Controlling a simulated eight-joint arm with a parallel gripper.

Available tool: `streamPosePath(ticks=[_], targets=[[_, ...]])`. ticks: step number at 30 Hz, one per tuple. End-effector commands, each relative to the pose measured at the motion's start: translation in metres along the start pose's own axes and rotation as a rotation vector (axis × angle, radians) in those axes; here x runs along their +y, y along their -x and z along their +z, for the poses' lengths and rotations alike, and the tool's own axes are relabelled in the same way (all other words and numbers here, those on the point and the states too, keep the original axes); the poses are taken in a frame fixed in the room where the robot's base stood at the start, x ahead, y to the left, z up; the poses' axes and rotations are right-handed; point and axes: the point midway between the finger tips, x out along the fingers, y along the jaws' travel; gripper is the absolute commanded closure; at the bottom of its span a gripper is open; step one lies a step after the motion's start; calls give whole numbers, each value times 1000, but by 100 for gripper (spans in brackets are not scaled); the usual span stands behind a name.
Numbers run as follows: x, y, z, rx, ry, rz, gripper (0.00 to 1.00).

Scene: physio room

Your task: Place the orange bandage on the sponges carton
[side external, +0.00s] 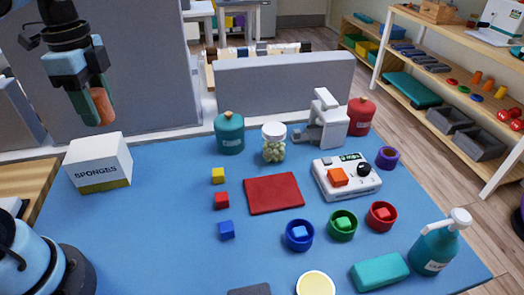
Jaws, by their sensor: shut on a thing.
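My gripper (92,100) is at the upper left of the side external view, raised well above the table. It is shut on the orange bandage (102,104), a small orange roll partly hidden by the fingers. The sponges carton (98,158) is a white box with a dark olive band along its bottom and the word SPONGES on its front. It stands on the left end of the blue table top, below the gripper in the picture. There is a gap between the bandage and the carton's top, which is bare.
Yellow, red and blue cubes (227,230) lie right of the carton, near a red mat (274,193). A teal canister (229,133), a jar (274,142) and a white device (346,177) stand further right. A grey panel (110,60) rises behind the carton.

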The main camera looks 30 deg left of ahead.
Motion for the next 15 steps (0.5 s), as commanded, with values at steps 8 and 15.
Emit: streamPosePath(ticks=[8, 15], targets=[[-26, -34, 50, 0, 6, 0, 83], [-46, -58, 85, 0, 1, 0, 83]])
